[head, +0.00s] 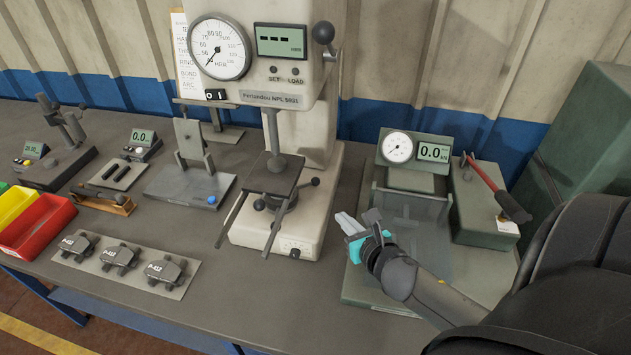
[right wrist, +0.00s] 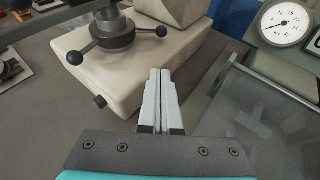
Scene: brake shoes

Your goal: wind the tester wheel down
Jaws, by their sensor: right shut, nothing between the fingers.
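The hardness tester (head: 300,100) stands at the middle back of the bench, with a round dial and a display showing dashes. Its wheel (head: 280,195), a dark hub with ball-ended spokes, sits under the flat table plate (head: 272,175). The wheel also shows at the top of the right wrist view (right wrist: 112,35), with two ball ends visible. My right gripper (head: 345,222) is shut and empty, to the right of the tester base and apart from the wheel. Its closed fingers (right wrist: 160,100) point toward the pale tester base in the right wrist view. My left gripper is not in view.
A press with a gauge and clear guard (head: 410,225) stands right of the tester, close to my right gripper. Brake pads (head: 120,255) lie on a plate at left, beside red and yellow bins (head: 35,225). The front bench (head: 240,300) is clear.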

